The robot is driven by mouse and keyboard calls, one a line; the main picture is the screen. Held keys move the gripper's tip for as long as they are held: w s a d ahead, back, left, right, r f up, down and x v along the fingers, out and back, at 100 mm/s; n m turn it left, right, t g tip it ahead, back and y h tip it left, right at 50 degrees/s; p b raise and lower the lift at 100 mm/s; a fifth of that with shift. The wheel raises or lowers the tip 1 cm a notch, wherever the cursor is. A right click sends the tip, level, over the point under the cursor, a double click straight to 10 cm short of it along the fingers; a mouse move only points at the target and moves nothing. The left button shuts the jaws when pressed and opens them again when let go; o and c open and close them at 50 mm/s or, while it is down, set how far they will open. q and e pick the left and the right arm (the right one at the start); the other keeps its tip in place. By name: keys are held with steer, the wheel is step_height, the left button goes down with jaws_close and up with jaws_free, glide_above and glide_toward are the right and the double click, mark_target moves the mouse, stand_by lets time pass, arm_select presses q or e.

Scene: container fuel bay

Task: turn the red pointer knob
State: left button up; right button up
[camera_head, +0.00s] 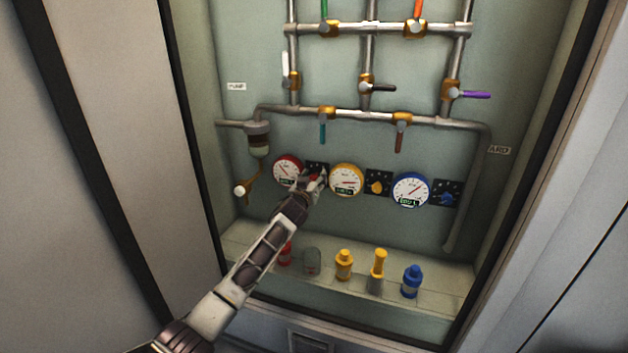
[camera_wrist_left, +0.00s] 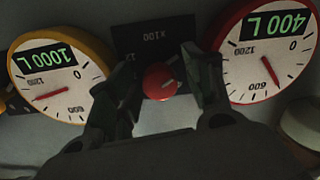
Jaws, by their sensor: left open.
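The red pointer knob (camera_wrist_left: 160,81) sits on a black plate marked x100 (camera_wrist_left: 150,36) in the left wrist view. My left gripper (camera_wrist_left: 158,80) is open, with one finger on each side of the knob. I cannot tell whether the fingers touch it. In the head view my left gripper (camera_head: 316,179) reaches the panel between the red-rimmed gauge (camera_head: 288,170) and the yellow-rimmed gauge (camera_head: 346,180), and hides most of the knob. In the wrist view the red-rimmed gauge (camera_wrist_left: 262,52) reads 400 L and the yellow-rimmed gauge (camera_wrist_left: 58,78) 1000 L. My right gripper is not in view.
A yellow knob (camera_head: 376,187), a blue-rimmed gauge (camera_head: 411,189) and a blue knob (camera_head: 447,194) are to the right. Pipes with coloured valve levers (camera_head: 402,138) run above. A ledge (camera_head: 440,300) below holds several bottles, including a blue one (camera_head: 411,282).

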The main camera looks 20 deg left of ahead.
arm_select(q)
steer(key=c, duration=1.1)
steer(key=shift+o, duration=0.2)
